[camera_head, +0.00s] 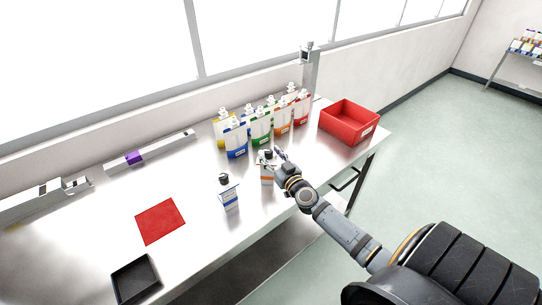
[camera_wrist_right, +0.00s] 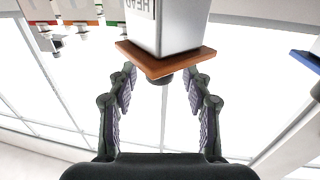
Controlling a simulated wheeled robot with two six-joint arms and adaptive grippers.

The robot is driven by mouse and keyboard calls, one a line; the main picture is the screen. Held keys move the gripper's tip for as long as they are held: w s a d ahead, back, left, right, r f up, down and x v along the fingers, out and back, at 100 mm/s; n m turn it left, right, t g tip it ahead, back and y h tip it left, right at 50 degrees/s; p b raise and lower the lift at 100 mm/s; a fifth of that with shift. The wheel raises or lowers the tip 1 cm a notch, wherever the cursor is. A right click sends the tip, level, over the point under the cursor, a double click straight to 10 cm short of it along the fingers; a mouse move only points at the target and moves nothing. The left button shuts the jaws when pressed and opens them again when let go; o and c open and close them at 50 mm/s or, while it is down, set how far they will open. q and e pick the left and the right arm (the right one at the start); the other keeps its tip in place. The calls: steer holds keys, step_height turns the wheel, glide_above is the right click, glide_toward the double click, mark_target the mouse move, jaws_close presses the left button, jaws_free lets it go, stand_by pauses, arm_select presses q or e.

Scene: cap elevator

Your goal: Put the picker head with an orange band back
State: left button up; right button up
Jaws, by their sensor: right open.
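The picker head with an orange band (camera_head: 267,179) stands on the steel table, white with an orange stripe, partly behind my right gripper. In the right wrist view, its white body (camera_wrist_right: 165,25), orange plate (camera_wrist_right: 165,60) and dark knob show upside down. My right gripper (camera_head: 272,158) is at its top. In the right wrist view, the right gripper (camera_wrist_right: 160,80) is open, with one finger on each side of the dark knob; contact is not visible. A similar blue-banded head (camera_head: 229,195) stands to the left. My left gripper is not in view.
Several colour-banded pouches (camera_head: 262,126) stand behind the gripper, before a grey post (camera_head: 310,75). A red bin (camera_head: 349,121) is at the right end. A red mat (camera_head: 160,221), black tray (camera_head: 136,280) and rail with a purple block (camera_head: 134,158) lie left.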

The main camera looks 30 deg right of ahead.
steer(key=shift+s+r, duration=0.1)
steer(key=s+a, duration=0.1)
steer(key=s, duration=1)
steer(key=shift+s, duration=0.4)
